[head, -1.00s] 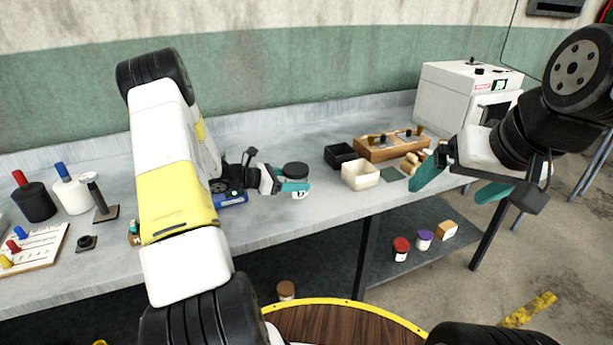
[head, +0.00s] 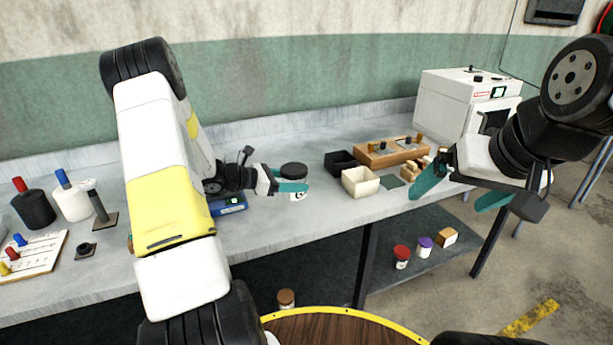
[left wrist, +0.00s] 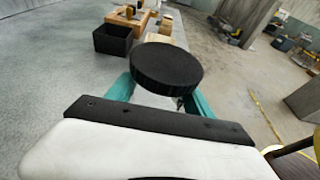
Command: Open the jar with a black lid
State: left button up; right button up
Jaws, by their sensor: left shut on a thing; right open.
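The jar with a black lid (head: 293,170) is at the middle of the table, near its front edge. The lid is on the jar, and a small part of the white body (head: 298,196) shows below the fingers. My left gripper (head: 292,187) is shut on the jar, with its teal fingers on either side just under the lid. In the left wrist view the round black lid (left wrist: 167,68) stands between the fingers and hides most of the jar. My right gripper (head: 460,193) is open and empty, in front of the table's right part.
A cream bin (head: 360,182) and a black bin (head: 340,161) stand right of the jar, with a wooden rack (head: 390,152) behind. A blue scale (head: 228,205) is to the left. Red-lidded (head: 401,252) and purple-lidded (head: 425,242) jars stand on the lower shelf.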

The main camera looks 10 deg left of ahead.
pick_arm(q)
jog(key=s+r, duration=0.1)
jog(key=s, duration=1.3)
jog(key=shift+a+r, duration=0.2)
jog(key=shift+a, duration=0.05)
jog(key=o, duration=0.8)
grip_shut()
